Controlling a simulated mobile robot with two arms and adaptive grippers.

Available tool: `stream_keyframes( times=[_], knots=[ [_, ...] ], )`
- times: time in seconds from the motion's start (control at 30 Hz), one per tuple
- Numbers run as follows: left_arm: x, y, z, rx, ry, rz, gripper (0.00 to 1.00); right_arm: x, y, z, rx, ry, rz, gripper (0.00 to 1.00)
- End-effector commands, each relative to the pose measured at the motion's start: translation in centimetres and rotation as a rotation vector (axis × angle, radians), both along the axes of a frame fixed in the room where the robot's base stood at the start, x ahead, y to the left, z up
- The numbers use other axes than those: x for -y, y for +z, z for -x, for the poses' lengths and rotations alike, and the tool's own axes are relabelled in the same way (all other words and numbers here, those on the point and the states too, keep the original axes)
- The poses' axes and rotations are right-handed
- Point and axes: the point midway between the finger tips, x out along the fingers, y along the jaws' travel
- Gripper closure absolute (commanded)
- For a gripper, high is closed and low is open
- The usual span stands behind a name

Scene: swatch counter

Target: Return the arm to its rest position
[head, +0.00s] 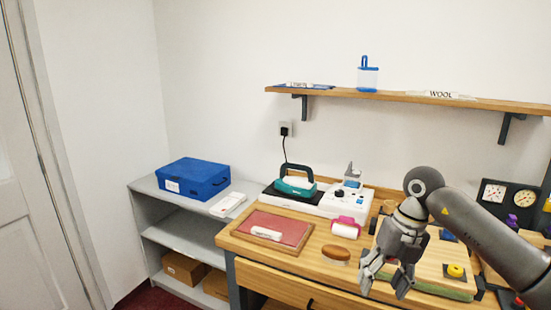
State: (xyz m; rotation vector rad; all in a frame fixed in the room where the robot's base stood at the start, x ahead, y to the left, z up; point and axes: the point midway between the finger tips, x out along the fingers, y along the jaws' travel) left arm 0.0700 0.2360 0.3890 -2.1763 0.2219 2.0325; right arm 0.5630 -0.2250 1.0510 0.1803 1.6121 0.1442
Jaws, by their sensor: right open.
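My right arm comes in from the right edge, and its gripper (386,289) hangs pointing down over the front right of the wooden counter (330,221). The right gripper's fingers are spread apart and I see nothing between them. The gripper and arm hide part of a board and some items behind them. My left gripper is not in this view.
A wooden shelf (400,97) runs along the wall above. Near the gripper lie an oval brown thing (336,252), a pink-and-white roller (345,228) and a yellow round piece (455,270). A blue case (193,178) sits on the grey shelf unit.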

Motion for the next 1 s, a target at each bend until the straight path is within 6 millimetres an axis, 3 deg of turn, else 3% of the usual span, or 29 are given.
stream_keyframes(
  times=[0.3,0.47,0.6,0.67,0.77,0.87,1.0],
  knots=[
    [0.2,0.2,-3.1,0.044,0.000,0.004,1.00,-7.9,-4.8,-0.3,-0.074,0.003,-0.394,0.40],
    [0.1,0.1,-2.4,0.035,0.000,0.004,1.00,-13.1,-7.5,-0.9,-0.120,-0.098,-0.721,0.40],
    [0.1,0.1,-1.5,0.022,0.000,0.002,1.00,-16.1,-10.5,-2.9,-0.146,-0.327,-1.046,0.40],
    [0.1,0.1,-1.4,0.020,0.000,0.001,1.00,-16.4,-12.3,-4.0,-0.149,-0.463,-1.160,0.40],
    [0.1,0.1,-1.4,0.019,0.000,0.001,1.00,-15.4,-16.6,-5.6,-0.149,-0.733,-1.306,0.40],
    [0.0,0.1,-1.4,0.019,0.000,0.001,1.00,-13.0,-22.8,-6.1,-0.143,-1.050,-1.380,0.40],
    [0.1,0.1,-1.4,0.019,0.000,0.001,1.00,-8.8,-32.5,-4.0,-0.131,-1.466,-1.360,0.40]
  ],
)
